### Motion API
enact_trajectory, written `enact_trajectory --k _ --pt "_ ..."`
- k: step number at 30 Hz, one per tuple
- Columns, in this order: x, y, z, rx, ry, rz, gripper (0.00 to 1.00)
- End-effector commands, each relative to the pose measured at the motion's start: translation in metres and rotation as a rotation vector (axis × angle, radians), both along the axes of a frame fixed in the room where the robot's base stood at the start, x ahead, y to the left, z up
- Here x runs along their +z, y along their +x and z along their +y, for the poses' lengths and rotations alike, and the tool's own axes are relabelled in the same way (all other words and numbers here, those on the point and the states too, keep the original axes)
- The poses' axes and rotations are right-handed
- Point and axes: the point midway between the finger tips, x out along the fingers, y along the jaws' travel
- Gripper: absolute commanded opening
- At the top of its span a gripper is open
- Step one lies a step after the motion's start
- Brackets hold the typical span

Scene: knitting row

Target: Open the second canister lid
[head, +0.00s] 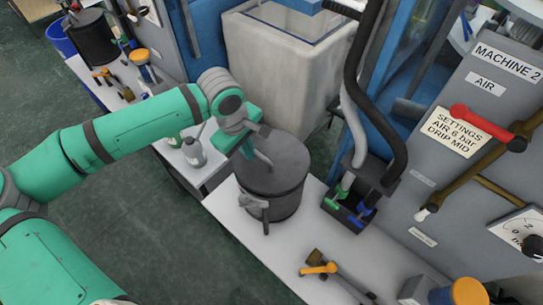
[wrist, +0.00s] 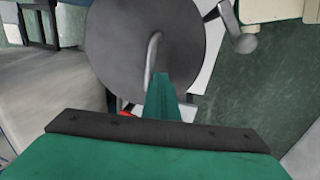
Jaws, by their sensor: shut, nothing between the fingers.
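A dark grey canister (head: 272,200) with a flat round lid (head: 285,178) stands on the white bench. The lid lies level on top and looks closed. It also shows in the wrist view (wrist: 190,45), with a thin grey bar handle (wrist: 151,62) across it. A grey latch or clamp (head: 252,205) is on the canister's front side. My gripper (head: 247,150) is above the lid's back left part. In the wrist view its green fingers (wrist: 162,97) are together and empty, just beside the handle's end. I cannot tell whether they touch it.
Another dark canister (head: 92,38) stands at the far upper left. Grey bottles (head: 194,152) are left of the near canister. A black holder (head: 350,207) with coloured fittings and hoses is on its right. An orange-handled tool (head: 320,268) lies in front. A white bin (head: 285,60) stands behind.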

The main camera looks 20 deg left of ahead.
Motion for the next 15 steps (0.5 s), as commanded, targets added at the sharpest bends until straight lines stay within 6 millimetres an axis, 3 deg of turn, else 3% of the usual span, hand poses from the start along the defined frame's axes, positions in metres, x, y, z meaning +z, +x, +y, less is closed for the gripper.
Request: enact_trajectory --k 1,6,15 --pt "0.0 -0.001 0.038 0.019 -0.001 -0.009 0.28" --pt "0.006 0.0 0.003 0.009 0.003 -0.006 0.29" --pt "0.024 -0.003 -0.002 0.013 0.009 -0.004 0.29"
